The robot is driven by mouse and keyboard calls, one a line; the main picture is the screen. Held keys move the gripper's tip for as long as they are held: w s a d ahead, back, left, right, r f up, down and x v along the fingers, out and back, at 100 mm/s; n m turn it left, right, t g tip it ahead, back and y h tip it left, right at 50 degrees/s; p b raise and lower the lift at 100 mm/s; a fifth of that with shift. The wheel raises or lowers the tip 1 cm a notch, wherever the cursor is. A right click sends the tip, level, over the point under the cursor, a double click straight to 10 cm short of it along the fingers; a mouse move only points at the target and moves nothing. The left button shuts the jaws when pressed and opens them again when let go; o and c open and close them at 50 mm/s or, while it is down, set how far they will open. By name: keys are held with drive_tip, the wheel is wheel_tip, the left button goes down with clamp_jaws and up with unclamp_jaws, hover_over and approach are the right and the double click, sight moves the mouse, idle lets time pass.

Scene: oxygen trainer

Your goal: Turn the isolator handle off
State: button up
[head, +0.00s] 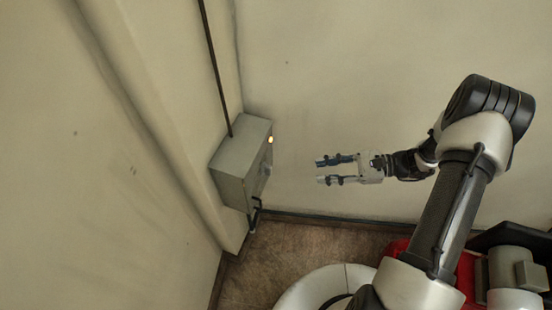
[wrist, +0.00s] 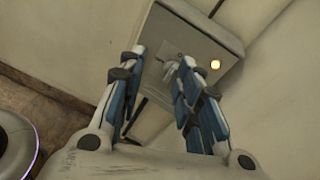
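A grey isolator box (head: 238,166) is mounted on the wall left of centre in the head view, and it also shows at the top of the wrist view (wrist: 205,35). A lit amber lamp (head: 271,140) is on its front face, and it glows in the wrist view (wrist: 215,64). A small pale handle (head: 266,169) is on the same face; in the wrist view the handle (wrist: 169,72) shows between my fingers, partly hidden. My gripper (head: 320,171) is open and empty, apart from the box, to its right in the head view, with fingers pointing at its front.
A dark conduit (head: 217,75) runs up the wall from the box. A dark bent pipe or cable (head: 256,213) hangs beneath it. The brown floor (head: 300,238) lies below. The space between my gripper and the box looks clear.

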wheel_tip(320, 180, down, 9)
drive_tip(key=d+m+t+y+p, duration=0.1)
drive_tip(key=d+m+t+y, duration=0.1)
drive_tip(key=m+t, duration=0.35)
approach(267, 170)
drive_tip(key=r+x, duration=0.1)
drive_tip(key=x, duration=0.6)
drive_tip(key=shift+w+b, duration=0.4)
drive_tip(key=shift+a, duration=0.1)
drive_tip(key=shift+c, duration=0.3)
clamp_jaws()
